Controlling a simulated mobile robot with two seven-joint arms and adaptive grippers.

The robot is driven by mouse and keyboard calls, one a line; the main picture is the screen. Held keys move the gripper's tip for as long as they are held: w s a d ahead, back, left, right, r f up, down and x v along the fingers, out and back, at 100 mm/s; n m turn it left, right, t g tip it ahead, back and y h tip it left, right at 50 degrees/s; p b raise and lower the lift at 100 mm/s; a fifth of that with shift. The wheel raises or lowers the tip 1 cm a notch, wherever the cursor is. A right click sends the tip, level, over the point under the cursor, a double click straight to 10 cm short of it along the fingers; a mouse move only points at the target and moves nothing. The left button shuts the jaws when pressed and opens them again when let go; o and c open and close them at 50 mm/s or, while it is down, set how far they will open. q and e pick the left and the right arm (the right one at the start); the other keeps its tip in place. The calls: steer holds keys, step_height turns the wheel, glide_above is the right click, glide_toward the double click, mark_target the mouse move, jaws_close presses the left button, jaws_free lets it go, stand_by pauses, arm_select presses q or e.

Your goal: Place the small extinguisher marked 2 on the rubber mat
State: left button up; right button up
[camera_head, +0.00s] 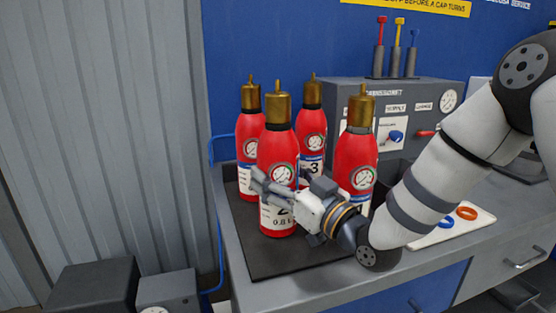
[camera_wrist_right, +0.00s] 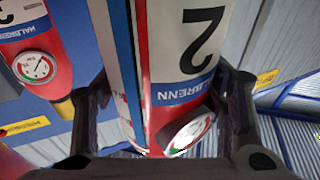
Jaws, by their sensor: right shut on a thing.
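The red extinguisher marked 2 (camera_head: 277,150), with a brass top, is upright over the front of the black rubber mat (camera_head: 275,262). Its base looks at or very near the mat; I cannot tell whether it touches. My right gripper (camera_head: 278,190) is shut around its lower body, coming from the right. In the right wrist view the extinguisher (camera_wrist_right: 180,60) sits between the two dark fingers (camera_wrist_right: 165,115), its 2 and its gauge upside down. My left gripper is not in view.
Other red extinguishers stand close: one at back left (camera_head: 248,140), one marked 3 (camera_head: 312,125) behind, one (camera_head: 359,145) at right, its number partly hidden. A grey panel box (camera_head: 425,100) stands behind. A white tray with rings (camera_head: 483,222) lies right. Bare mat shows in front.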

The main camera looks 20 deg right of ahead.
steer(key=o, duration=1.7)
steer(key=p+v, duration=0.1)
steer(key=v, duration=1.1)
steer(key=shift+f, duration=0.1)
